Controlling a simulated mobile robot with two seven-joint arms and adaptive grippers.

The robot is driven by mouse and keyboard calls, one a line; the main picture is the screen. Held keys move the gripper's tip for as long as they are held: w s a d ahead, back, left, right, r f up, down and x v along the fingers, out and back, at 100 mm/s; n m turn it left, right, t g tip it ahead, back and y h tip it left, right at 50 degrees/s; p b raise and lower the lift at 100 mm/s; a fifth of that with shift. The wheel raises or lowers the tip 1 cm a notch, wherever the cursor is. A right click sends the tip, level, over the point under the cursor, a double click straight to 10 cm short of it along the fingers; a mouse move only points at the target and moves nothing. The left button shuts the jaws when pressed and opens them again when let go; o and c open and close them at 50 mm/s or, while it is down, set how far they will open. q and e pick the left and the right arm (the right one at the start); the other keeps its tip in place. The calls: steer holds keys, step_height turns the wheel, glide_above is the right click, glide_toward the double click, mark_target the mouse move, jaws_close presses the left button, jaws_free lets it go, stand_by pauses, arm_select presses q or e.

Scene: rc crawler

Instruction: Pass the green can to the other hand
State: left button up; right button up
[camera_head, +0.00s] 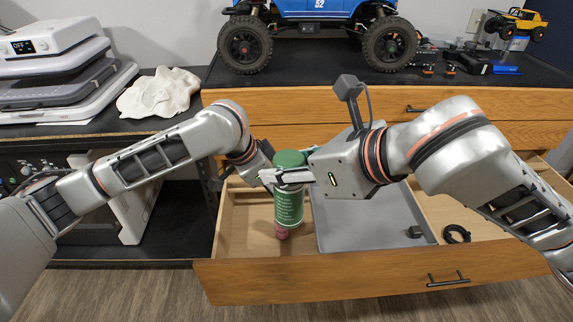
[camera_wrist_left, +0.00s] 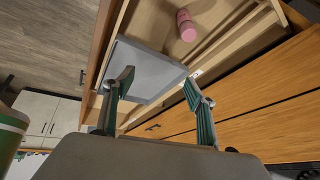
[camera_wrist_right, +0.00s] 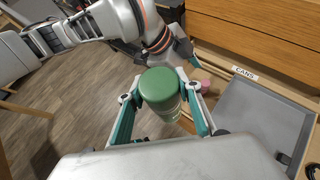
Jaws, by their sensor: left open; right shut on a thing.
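The green can (camera_head: 289,208) is upright above the open drawer, with its green lid facing up. My right gripper (camera_head: 287,178) is shut on its upper part. The right wrist view shows the can (camera_wrist_right: 162,95) between the two fingers. My left gripper (camera_head: 266,160) is close by, just left of and behind the can, partly hidden. In the left wrist view its fingers (camera_wrist_left: 160,92) are spread with nothing between them. The can (camera_wrist_left: 10,135) shows there at the left edge, outside the fingers.
The open drawer (camera_head: 330,278) below holds a grey tray (camera_head: 365,235), a small pink can (camera_head: 282,233) and a black cable coil (camera_head: 456,234). A blue crawler truck (camera_head: 315,30) stands on the counter behind. A white cloth (camera_head: 158,93) lies at left.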

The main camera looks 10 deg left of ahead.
arm_select(q)
steer(key=s+d+f+n+g+h, duration=0.1)
steer(key=s+d+f+n+g, duration=0.2)
steer(key=s+f, duration=0.45)
steer(key=s+d+f+n+g+h, duration=0.15)
steer(key=s+f+n, duration=0.3)
steer(key=s, duration=0.55)
steer(key=d+f+m+t+h, duration=0.3)
steer(key=d+f+m+t, duration=0.2)
steer(key=d+f, duration=0.45)
steer(key=s+a+f+m+t+y, duration=0.25)
steer(key=a+f+t, duration=0.2)
steer(key=f, duration=0.25)
steer(key=s+a+n+y, duration=0.2)
steer(key=a+n, duration=0.1)
steer(key=a, duration=0.5)
steer(key=s+a+n+t+y, duration=0.1)
steer(key=a+n, duration=0.2)
steer(key=a, duration=0.5)
steer(key=shift+s+r+n+y, duration=0.3)
steer(key=shift+s+n+y, duration=0.05)
steer(key=shift+n+y, duration=0.05)
